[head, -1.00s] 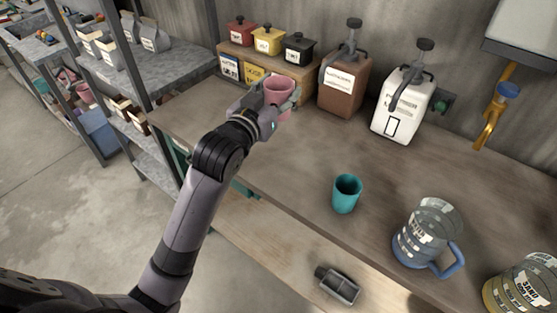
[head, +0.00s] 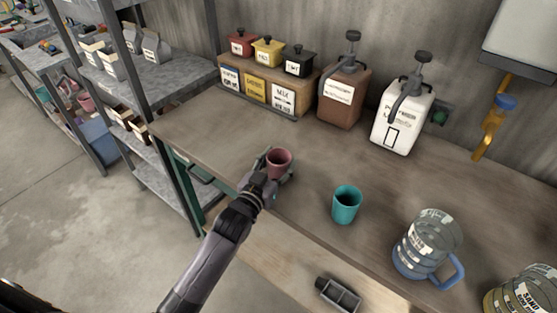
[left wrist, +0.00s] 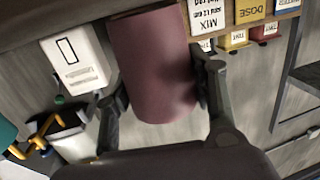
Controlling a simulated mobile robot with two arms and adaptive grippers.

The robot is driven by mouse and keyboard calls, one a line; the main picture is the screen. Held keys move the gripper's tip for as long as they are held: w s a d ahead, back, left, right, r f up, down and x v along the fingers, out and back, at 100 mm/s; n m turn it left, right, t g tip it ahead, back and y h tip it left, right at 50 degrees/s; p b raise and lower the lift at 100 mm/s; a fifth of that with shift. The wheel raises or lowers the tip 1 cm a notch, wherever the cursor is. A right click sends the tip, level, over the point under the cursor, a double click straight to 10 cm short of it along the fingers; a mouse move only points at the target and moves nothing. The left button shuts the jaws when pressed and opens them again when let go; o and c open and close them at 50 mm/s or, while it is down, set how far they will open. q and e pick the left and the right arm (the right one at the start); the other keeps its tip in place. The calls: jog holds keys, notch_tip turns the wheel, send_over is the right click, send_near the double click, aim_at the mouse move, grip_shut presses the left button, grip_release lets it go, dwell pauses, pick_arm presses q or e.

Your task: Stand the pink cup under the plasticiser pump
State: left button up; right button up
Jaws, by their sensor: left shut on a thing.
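The pink cup (head: 279,163) is upright between the fingers of my left gripper (head: 274,168), over the front left part of the workbench. I cannot tell whether its base touches the bench. In the left wrist view the cup (left wrist: 152,65) fills the middle, and my left gripper (left wrist: 162,98) has a finger on each side of it. Two pump dispensers stand at the back of the bench: a brown one (head: 340,98) and a white one (head: 397,125). Their labels are too small to read surely. The white one also shows in the left wrist view (left wrist: 75,62). My right gripper is out of view.
A teal cup (head: 346,205) stands to the right of the pink cup. A clear jug (head: 428,240) with a blue handle is at the right. A wooden rack (head: 262,92) with coloured pots stands at the back left. The bench is clear between the pink cup and the dispensers.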

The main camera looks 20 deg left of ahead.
aim_at(277, 174)
pick_arm(q)
jog(key=shift+f, duration=0.15)
jog(key=o, duration=1.1)
jog(key=shift+c, duration=0.2)
jog(key=shift+f+b, duration=0.25)
jog(key=shift+b, duration=0.45)
jog(key=s, duration=0.1)
jog(key=s+b, duration=0.1)
jog(key=s, duration=0.3)
jog(key=shift+s+f, duration=0.2)
jog(key=shift+f, duration=0.1)
jog(key=s+a+r+b, duration=0.1)
jog(key=s+a+b, duration=0.1)
jog(key=s, duration=1)
